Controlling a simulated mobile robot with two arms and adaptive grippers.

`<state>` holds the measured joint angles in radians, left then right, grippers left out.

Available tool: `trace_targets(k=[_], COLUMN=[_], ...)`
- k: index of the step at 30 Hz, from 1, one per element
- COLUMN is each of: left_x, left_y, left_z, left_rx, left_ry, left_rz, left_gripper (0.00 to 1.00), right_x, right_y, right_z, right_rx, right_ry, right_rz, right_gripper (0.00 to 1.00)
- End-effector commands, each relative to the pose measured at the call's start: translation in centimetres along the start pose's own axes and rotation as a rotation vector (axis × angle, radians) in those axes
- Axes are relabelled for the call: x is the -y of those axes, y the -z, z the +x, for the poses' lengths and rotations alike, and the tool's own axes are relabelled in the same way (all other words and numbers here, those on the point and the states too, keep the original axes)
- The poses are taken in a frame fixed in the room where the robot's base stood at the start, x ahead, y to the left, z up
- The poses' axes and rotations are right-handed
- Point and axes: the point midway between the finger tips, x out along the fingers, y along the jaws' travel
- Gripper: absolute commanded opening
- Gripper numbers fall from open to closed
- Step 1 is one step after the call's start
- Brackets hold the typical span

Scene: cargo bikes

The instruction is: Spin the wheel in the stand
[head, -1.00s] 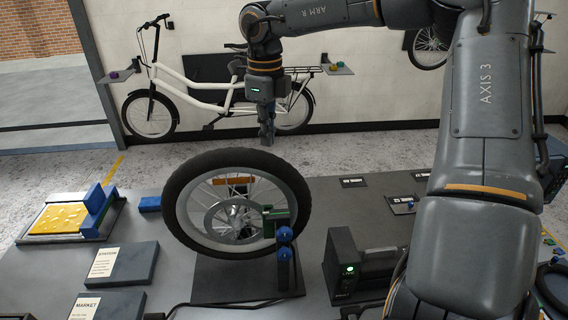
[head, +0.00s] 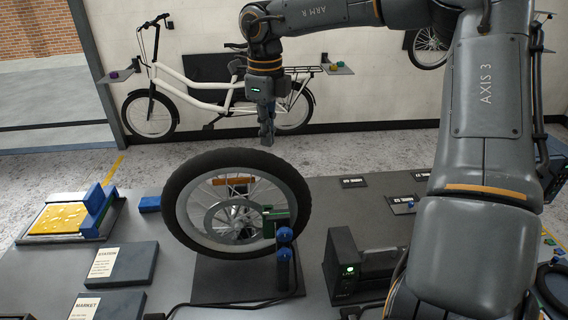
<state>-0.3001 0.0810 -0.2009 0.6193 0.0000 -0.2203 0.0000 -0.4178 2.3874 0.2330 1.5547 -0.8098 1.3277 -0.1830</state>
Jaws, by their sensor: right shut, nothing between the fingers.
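The wheel (head: 176,208) has a black tire, a pale rim and a disc at its hub. It stands upright, slightly tilted, in a stand (head: 284,262) with blue knobs and a dark base plate on the grey bench. An orange reflector (head: 232,181) sits among the spokes near the top. My right gripper (head: 267,138) points down just above and behind the tire's upper right edge, in the picture. My left gripper is not in view.
A yellow pad in a tray (head: 60,218) with a blue block lies at the left. Two labelled dark blocks (head: 121,264) lie in front of it. A black box with a green light (head: 349,269) stands right of the stand. A white cargo bike (head: 190,88) is by the back wall.

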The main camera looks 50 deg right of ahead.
Motion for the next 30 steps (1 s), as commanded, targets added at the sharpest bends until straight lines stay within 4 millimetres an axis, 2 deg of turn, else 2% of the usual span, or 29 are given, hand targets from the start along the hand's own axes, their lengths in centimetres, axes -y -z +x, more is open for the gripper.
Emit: trace_targets(k=[30], left_x=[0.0], left_y=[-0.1], left_z=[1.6], left_rx=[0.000], left_ry=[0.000], left_rz=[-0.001], left_gripper=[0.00], right_x=[0.0], right_y=[0.0], right_z=[2.1], right_rx=[0.000], right_ry=[0.000], right_rz=[0.000], right_gripper=[0.00])
